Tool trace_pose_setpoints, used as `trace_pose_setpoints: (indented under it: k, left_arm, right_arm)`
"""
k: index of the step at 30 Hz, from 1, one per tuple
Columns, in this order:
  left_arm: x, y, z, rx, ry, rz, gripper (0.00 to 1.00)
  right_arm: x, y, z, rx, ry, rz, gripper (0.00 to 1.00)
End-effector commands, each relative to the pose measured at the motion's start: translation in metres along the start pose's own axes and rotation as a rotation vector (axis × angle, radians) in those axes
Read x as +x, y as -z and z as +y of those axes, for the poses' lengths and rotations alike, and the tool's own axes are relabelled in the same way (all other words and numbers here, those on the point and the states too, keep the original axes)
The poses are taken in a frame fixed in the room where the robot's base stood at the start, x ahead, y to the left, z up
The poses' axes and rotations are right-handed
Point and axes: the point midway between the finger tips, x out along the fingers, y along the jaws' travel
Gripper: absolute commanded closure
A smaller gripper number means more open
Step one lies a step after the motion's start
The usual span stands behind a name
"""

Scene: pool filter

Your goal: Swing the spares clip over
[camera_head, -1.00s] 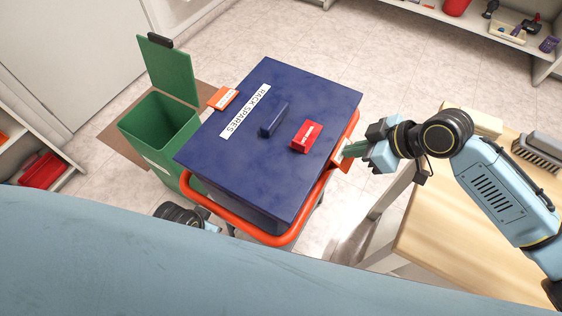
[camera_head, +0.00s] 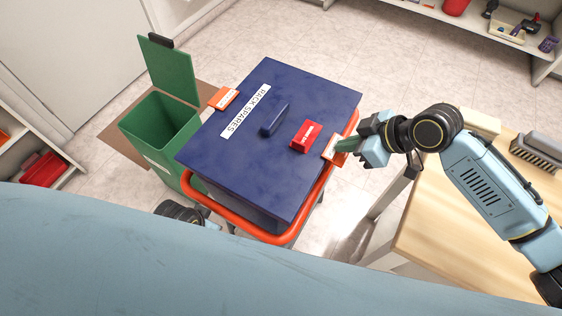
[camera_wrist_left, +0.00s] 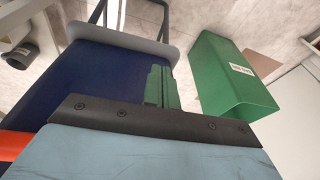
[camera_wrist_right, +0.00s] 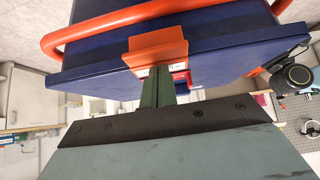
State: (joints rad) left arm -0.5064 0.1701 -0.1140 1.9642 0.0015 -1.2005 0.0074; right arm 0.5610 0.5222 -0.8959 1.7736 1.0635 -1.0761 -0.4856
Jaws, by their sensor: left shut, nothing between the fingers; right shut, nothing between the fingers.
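The dark blue spares box (camera_head: 235,195) has a closed lid (camera_head: 230,150) labelled "PACK SPARES". An orange clip (camera_head: 336,149) with a pale label sticks out at the lid's right edge, tilted. My right gripper (camera_head: 346,146) is shut with its green fingertips against or just beside this clip; exact contact is unclear. In the right wrist view the clip (camera_wrist_right: 158,46) stands right beyond the fingertips (camera_wrist_right: 158,82). A second orange clip (camera_head: 223,98) lies at the lid's left edge. My left gripper (camera_wrist_left: 158,82) is shut and empty beside the box (camera_wrist_left: 95,80); the head view hides its fingers.
A red labelled block (camera_head: 306,136) and a handle (camera_head: 274,119) are on the lid. An orange rail (camera_head: 262,235) runs around the box. An open green bin (camera_head: 160,127) stands left. A wooden table (camera_head: 450,220) with a brush (camera_head: 538,150) is at right.

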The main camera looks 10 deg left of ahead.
Motion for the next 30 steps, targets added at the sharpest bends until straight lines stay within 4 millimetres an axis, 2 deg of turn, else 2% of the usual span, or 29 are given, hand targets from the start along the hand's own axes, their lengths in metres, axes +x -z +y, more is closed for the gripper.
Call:
trace_pose_setpoints:
  k: [1, 19, 30]
  left_arm:
    - [0.001, -0.001, 0.0, 0.0, 0.0, -0.001, 1.0]
    - [0.001, -0.001, 0.0, 0.0, 0.0, -0.001, 1.0]
    - [0.001, 0.0, 0.0, 0.0, 0.0, -0.001, 1.0]
  right_arm:
    - [0.007, -0.012, -0.004, 0.009, 0.011, -0.028, 1.0]
    - [0.023, 0.002, -0.004, 0.008, 0.01, -0.028, 1.0]
    - [0.024, 0.002, -0.003, 0.006, 0.01, -0.03, 1.0]
